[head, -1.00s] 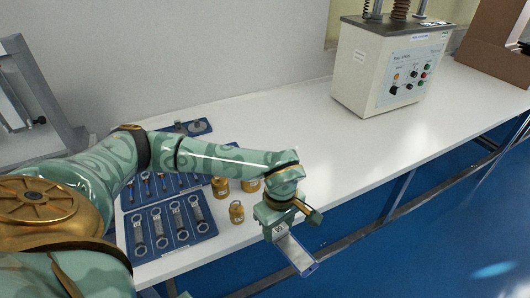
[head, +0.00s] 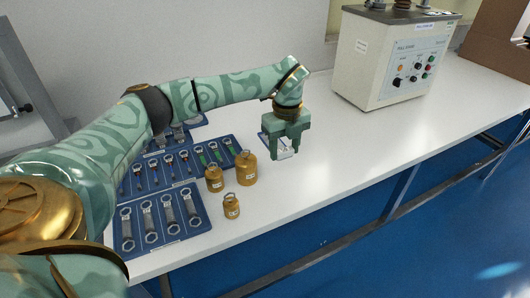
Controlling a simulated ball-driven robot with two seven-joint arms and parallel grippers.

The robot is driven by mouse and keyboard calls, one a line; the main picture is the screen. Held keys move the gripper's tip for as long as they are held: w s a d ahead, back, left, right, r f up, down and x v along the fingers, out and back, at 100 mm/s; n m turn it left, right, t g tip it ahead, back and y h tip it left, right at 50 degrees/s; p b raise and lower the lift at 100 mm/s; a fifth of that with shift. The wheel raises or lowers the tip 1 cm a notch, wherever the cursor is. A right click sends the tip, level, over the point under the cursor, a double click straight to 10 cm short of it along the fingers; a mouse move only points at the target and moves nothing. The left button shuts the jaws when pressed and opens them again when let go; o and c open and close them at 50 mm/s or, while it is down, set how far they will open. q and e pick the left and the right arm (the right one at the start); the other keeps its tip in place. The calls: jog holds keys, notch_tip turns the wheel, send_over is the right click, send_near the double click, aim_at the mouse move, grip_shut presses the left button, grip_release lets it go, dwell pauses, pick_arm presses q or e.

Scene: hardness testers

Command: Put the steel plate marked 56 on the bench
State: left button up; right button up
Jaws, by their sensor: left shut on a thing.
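My left gripper (head: 287,154) points down over the white bench (head: 350,140) and is shut on the steel plate (head: 284,151). The plate shows as a small pale grey piece between and behind the fingers, with a blue edge at its left. Most of it is hidden by the gripper, and I cannot read its mark. The plate is at or close above the bench top; I cannot tell whether it touches. My right gripper is not in view.
Brass weights (head: 246,168) stand just left of the gripper. Blue trays with wrenches (head: 160,222) lie further left. A pale tester with a control panel (head: 390,62) stands at the back right. The bench between gripper and tester is clear; its front edge (head: 330,187) is near.

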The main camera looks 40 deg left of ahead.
aim_at(282, 182)
pick_arm(q)
notch_tip(282, 182, down, 10)
jog(key=b, duration=0.3)
jog(key=shift+r+b, duration=0.1)
jog(key=shift+b, duration=0.3)
jog(key=shift+r, duration=0.15)
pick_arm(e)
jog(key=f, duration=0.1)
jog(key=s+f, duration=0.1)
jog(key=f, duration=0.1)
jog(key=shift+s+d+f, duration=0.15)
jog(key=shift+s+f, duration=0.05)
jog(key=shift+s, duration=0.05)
pick_arm(q)
jog(key=o, duration=1.1)
